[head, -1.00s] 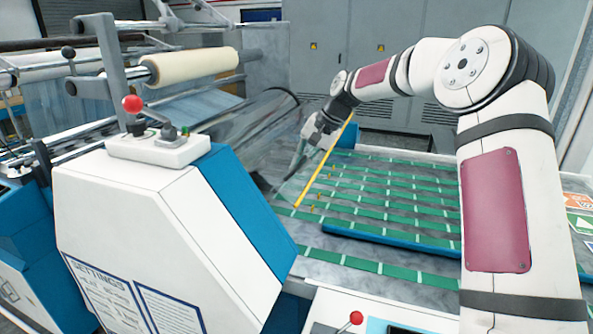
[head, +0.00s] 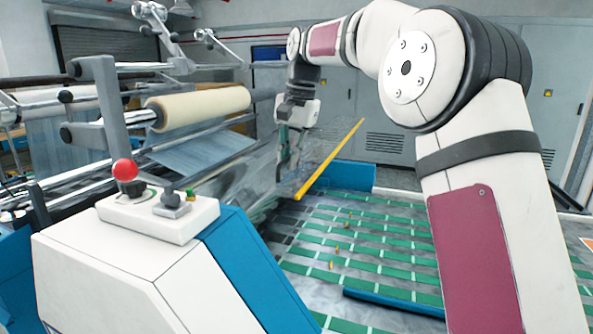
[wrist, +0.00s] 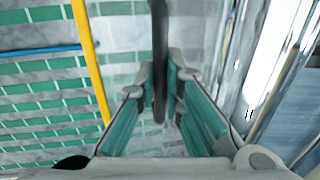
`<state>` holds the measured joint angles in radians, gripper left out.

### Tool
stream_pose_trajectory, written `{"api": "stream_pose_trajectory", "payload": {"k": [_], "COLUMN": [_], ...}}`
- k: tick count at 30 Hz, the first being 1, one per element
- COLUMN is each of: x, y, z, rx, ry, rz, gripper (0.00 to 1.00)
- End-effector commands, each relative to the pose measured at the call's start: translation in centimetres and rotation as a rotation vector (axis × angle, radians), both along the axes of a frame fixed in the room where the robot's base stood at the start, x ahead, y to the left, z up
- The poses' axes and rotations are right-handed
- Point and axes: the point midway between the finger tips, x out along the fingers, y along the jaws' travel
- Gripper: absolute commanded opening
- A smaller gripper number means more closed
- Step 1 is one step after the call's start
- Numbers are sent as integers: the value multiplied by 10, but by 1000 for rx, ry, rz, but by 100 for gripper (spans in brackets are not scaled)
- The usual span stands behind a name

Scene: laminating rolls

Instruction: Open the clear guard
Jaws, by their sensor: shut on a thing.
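The clear guard (head: 262,165) is a see-through curved panel on the laminating machine, with a yellow strip (head: 330,160) along one edge. In the head view the strip slants up to the right, raised above the belted bed. My gripper (head: 287,160) is at the guard beside the strip, pointing down. In the wrist view my gripper (wrist: 160,90) has its green-padded fingers shut on a dark bar (wrist: 159,35), which looks like the guard's handle. The yellow strip (wrist: 90,55) runs to the left of the fingers there. The panel's outline is faint and partly hidden behind my gripper.
A bed with green belts (head: 375,240) lies below the guard. A cream roll (head: 200,107) and metal rollers are at left. Grey cabinets (head: 400,135) stand behind.

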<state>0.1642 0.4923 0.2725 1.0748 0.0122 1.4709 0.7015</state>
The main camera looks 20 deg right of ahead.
Motion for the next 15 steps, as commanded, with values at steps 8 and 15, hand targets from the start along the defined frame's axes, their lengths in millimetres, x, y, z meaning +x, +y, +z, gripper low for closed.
{"api": "stream_pose_trajectory", "payload": {"k": [8,15], "x": [5,5], "y": [7,7], "z": [2,1], "rx": [5,5], "ry": [-2,-1], "rz": [3,3], "gripper": [0,0]}}
